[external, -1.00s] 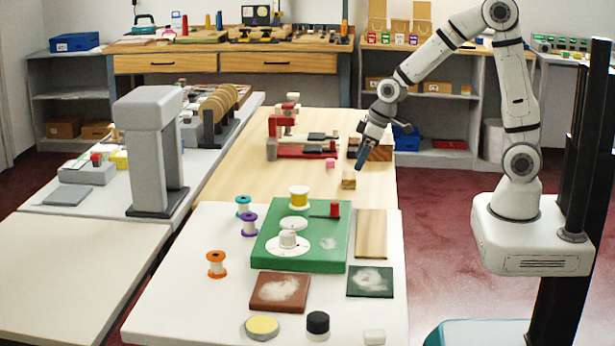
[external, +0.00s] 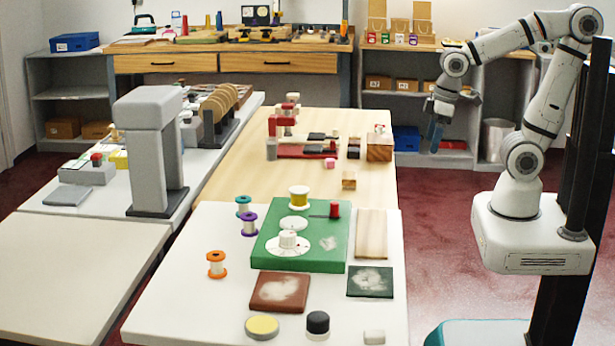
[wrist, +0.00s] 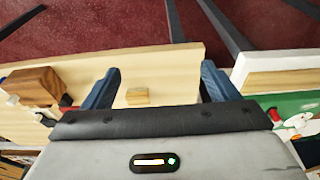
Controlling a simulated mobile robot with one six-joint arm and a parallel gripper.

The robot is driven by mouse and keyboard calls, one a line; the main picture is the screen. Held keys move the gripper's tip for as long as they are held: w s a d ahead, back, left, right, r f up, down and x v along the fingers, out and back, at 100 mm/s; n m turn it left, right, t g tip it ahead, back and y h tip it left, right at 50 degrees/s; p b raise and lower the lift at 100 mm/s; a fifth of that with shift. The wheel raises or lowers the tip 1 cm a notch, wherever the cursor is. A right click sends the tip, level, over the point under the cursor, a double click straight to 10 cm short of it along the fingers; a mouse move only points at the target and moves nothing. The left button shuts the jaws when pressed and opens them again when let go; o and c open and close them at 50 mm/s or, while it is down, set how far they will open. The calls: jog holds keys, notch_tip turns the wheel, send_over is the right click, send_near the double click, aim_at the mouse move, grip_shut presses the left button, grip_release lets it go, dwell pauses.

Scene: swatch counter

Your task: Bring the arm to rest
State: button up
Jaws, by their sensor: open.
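My gripper (external: 437,133) hangs from my bent arm to the right of the wooden table (external: 240,175), over the floor side and clear of the table's edge. In the wrist view its two blue fingers (wrist: 158,88) are spread wide apart. Nothing is held between them. A small wooden block (wrist: 138,97) shows beyond the gap between the fingers, lying on the table below; it also shows in the external view (external: 349,181).
A larger wooden block (external: 380,150) stands at the table's right edge, next to a red and grey device (external: 290,150). The near white table (external: 190,310) carries a green board (external: 262,258) and spools. Shelves (external: 445,158) stand behind my gripper. Red floor (external: 440,220) is open between the tables and my base.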

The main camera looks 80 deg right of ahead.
jog(key=shift+s, duration=0.4)
jog(key=p+v, duration=0.2)
jog(key=v, duration=0.1)
jog(key=p+v, duration=0.1)
jog(key=p, duration=0.1)
jog(key=shift+w+r, duration=0.25)
jog(key=shift+w, duration=0.05)
dwell(0.5)
